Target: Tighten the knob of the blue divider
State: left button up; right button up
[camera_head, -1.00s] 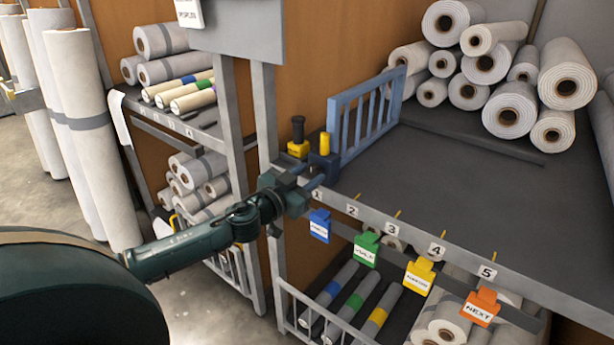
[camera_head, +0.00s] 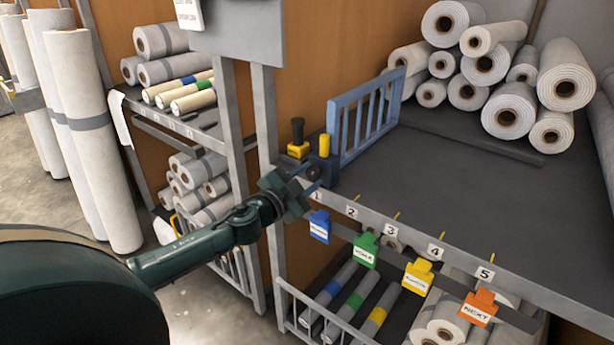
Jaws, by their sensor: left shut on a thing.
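The blue divider (camera_head: 366,117) stands upright across the left end of the dark shelf. At its near end is a dark blue clamp block (camera_head: 326,172) at the shelf's front edge, with a yellow cylinder (camera_head: 324,145) on top. A round dark knob (camera_head: 313,173) shows on the block's near side. My left gripper (camera_head: 304,184) is at this knob, its fingers shut on it. The fingers partly hide the knob and the block's lower part. My right gripper is not in view.
A yellow-based device with a black handle (camera_head: 298,137) stands beside the block. Blue (camera_head: 319,226), green, yellow and orange tags hang along the numbered front rail. White rolls (camera_head: 507,110) are stacked at the back right. The shelf's middle (camera_head: 430,185) is clear.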

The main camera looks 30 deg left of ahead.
pick_arm(q)
jog(key=m, duration=0.5)
jog(key=shift+m+p, duration=0.3)
jog(key=shift+p, duration=0.1)
jog(key=m, duration=0.3)
jog(key=shift+m, duration=0.3)
jog(key=m, duration=0.2)
jog(key=shift+f+m+p, duration=0.1)
jog(key=shift+m+p, duration=0.25)
jog(key=shift+m, duration=0.05)
jog(key=m, duration=0.6)
jog(key=shift+p, duration=0.3)
jog(key=m, duration=0.2)
jog(key=shift+m, duration=0.4)
jog(key=shift+m+p, duration=0.4)
jog(key=shift+m, duration=1.2)
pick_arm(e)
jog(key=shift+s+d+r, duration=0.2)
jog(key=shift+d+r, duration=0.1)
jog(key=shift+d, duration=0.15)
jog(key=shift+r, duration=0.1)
pick_arm(q)
jog(key=o, duration=1)
jog(key=shift+c, duration=0.2)
